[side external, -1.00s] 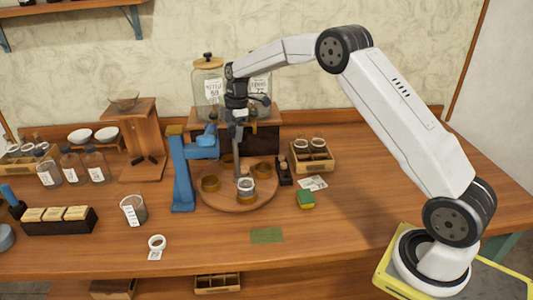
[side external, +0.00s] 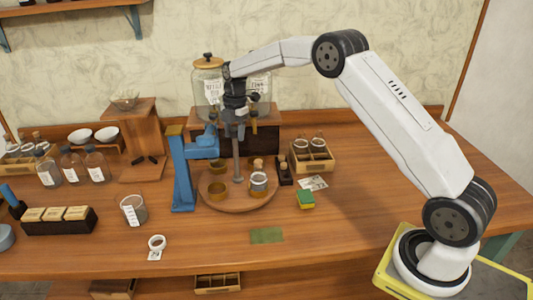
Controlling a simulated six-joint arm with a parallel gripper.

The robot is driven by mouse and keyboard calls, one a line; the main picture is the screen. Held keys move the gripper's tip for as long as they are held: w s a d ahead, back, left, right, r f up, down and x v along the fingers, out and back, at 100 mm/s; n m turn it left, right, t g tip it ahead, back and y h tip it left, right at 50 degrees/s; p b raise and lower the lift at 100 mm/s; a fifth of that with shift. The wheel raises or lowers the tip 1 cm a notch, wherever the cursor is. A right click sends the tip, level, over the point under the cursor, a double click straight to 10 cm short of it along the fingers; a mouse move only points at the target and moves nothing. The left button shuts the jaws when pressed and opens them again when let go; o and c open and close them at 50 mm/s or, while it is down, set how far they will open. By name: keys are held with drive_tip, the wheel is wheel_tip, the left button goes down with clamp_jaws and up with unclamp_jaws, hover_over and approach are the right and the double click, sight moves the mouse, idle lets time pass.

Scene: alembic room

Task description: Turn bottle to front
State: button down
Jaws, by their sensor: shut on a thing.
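A round wooden turntable (side external: 238,203) stands on the bench with a grey upright post (side external: 237,160) at its middle. Several brass ring holders sit on it, one at front left (side external: 217,191) and one at back left (side external: 217,166). The bottle (side external: 258,183), clear with a pale label and a cork, stands upright in a holder at the front right. My gripper (side external: 236,132) points down over the turntable and is shut on the top of the post. The exact contact is small and partly hidden by the gripper.
A blue stand (side external: 181,175) rises close to the turntable's left. A large glass jar (side external: 208,90) is behind. A green mat (side external: 267,236) lies in front.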

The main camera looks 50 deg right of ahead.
drive_tip(key=shift+s+a+n, duration=0.1)
drive_tip(key=shift+s+n, duration=0.05)
drive_tip(key=shift+n, duration=0.25)
drive_tip(key=shift+m, duration=0.4)
unclamp_jaws()
drive_tip(key=shift+r, duration=0.15)
drive_tip(key=shift+r, duration=3.35)
